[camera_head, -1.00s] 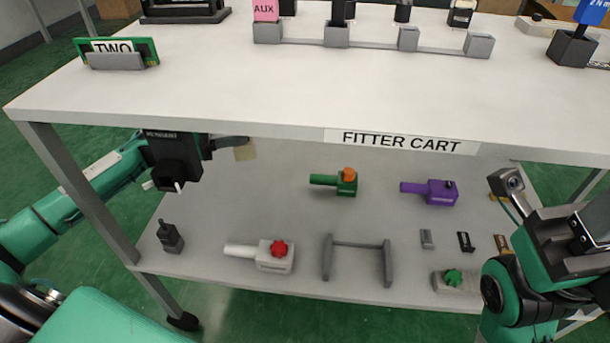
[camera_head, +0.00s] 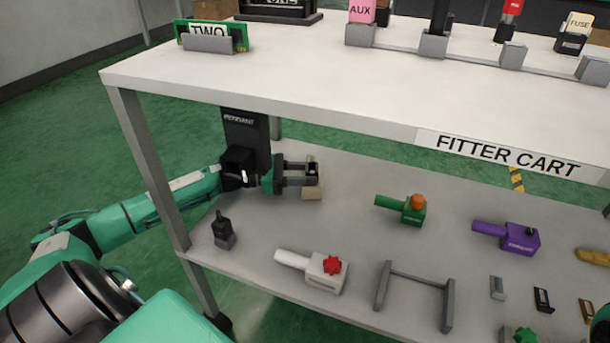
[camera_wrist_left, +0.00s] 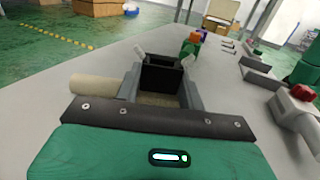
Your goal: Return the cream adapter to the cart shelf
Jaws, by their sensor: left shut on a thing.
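The cream adapter (camera_head: 313,191) is in my left gripper (camera_head: 303,180), over the left back part of the lower cart shelf (camera_head: 345,240). Its pale block shows below the fingers; I cannot tell whether it touches the shelf. In the left wrist view the two fingers (camera_wrist_left: 160,82) close on the adapter from both sides. A cream cylinder (camera_wrist_left: 95,86) sticks out to the left, and a black part sits between the fingers.
The shelf holds a small black device (camera_head: 222,231), a white tool with red knob (camera_head: 312,269), a grey stand (camera_head: 415,293), a green tool (camera_head: 402,208) and a purple tool (camera_head: 507,236). The cart's upper top (camera_head: 330,85) overhangs the shelf. Bare shelf lies around the adapter.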

